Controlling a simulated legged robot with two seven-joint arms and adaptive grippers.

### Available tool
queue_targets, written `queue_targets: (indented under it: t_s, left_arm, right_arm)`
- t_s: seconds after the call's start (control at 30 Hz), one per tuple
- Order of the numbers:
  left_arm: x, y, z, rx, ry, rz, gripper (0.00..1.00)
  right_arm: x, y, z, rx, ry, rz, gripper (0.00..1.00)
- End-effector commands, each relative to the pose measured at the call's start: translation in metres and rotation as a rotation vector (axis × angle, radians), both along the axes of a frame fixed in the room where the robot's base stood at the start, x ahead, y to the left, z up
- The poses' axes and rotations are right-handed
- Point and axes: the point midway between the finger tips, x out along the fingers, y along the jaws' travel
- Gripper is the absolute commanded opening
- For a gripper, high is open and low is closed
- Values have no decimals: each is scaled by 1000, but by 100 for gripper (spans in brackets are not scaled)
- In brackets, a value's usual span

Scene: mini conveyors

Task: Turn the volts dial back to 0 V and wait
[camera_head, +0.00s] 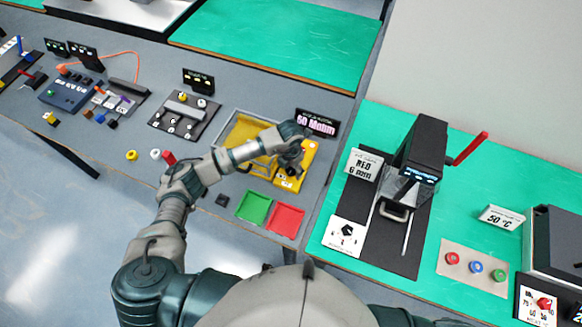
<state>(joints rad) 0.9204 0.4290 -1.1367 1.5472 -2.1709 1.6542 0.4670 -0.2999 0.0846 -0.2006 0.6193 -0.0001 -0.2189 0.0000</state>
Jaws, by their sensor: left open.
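My left gripper (296,158) is over the upper part of this unit, open. Whether it touches the unit cannot be told. No volts dial can be made out clearly; the gripper covers part of the unit's face, and any setting is too small to read. A dark display (317,124) behind it reads "60 Mohm". My right gripper is not in view.
A yellow tray (229,131) adjoins the unit. Green (254,207) and red (286,220) trays lie in front. A black device with a red lever (468,148) stands on the green bench at the right. Small loose parts lie at the left.

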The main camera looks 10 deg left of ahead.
Motion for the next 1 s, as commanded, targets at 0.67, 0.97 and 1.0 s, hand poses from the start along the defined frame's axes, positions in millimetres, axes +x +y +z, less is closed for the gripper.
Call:
queue_targets:
  t_s: [0.67,0.97,1.0]
  left_arm:
    - [3,-1,112,0,-1,0,64]
    - [3,-1,118,0,0,0,64]
    - [3,-1,118,0,0,0,64]
  right_arm:
    - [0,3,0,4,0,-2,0]
    - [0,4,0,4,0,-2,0]
    - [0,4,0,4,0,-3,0]
